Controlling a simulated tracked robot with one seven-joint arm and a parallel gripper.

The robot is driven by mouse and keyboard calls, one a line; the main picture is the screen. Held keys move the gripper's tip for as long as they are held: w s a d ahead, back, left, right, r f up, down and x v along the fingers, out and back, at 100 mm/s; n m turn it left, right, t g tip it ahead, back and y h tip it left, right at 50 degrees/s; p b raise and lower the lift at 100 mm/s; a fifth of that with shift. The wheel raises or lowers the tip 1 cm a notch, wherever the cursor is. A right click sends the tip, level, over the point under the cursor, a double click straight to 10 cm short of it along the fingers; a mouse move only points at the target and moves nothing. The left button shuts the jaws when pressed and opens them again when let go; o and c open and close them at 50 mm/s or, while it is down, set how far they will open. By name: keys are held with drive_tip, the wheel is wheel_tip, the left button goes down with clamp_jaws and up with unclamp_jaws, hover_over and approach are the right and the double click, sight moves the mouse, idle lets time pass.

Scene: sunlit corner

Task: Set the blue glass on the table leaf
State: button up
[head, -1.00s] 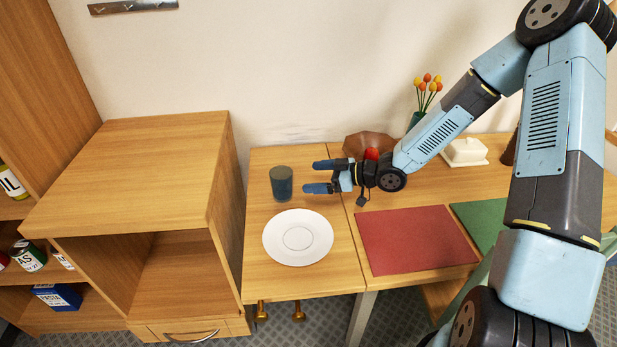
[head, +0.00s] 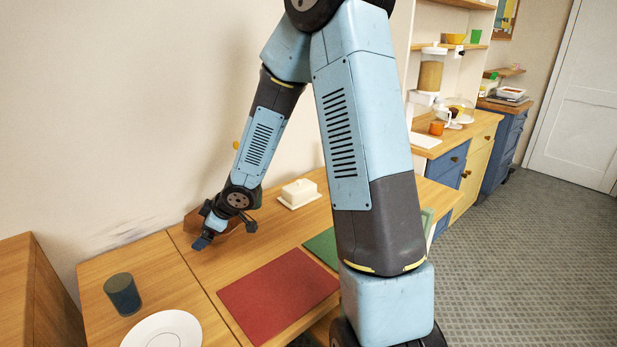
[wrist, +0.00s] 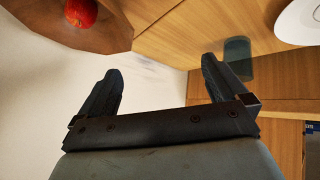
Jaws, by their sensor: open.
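The blue glass (head: 123,294) stands upright on the table leaf (head: 155,262), the left section beyond the seam, just behind the white plate (head: 165,330). In the wrist view the glass (wrist: 238,60) shows partly behind the right finger, with the plate (wrist: 302,22) at the top right corner. My gripper (head: 202,242) is in the air to the right of the glass, around the seam and apart from the glass. In the wrist view my gripper (wrist: 160,70) has its two fingers spread with nothing between them.
A wooden bowl (wrist: 100,38) with a red apple (wrist: 81,12) is close to the left finger. A red mat (head: 278,296), a green mat (head: 322,246) and a white butter dish (head: 298,194) are on the main table. A wooden cabinet (head: 35,295) borders the leaf on the left.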

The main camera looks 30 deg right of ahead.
drive_tip(key=s+d+r+m+t+h, duration=0.1)
drive_tip(key=s+d+r+m+h, duration=0.25)
drive_tip(key=d+r, duration=0.4)
drive_tip(key=s+d+r+m+h, duration=0.35)
drive_tip(key=d+r, duration=0.25)
drive_tip(key=r, duration=0.3)
drive_tip(key=s+d+r+m, duration=0.1)
drive_tip(key=s+r+m, duration=0.2)
drive_tip(key=s, duration=0.8)
drive_tip(key=s+d+r+m+g+y, duration=0.1)
drive_tip(key=s+r+m, duration=0.2)
drive_tip(key=s+r, duration=0.3)
drive_tip(key=s, duration=0.5)
drive_tip(key=shift+s+d+r+g, duration=0.15)
drive_tip(key=shift+s+d+g, duration=0.15)
drive_tip(key=shift+s+d, duration=0.1)
drive_tip(key=shift+c, duration=0.5)
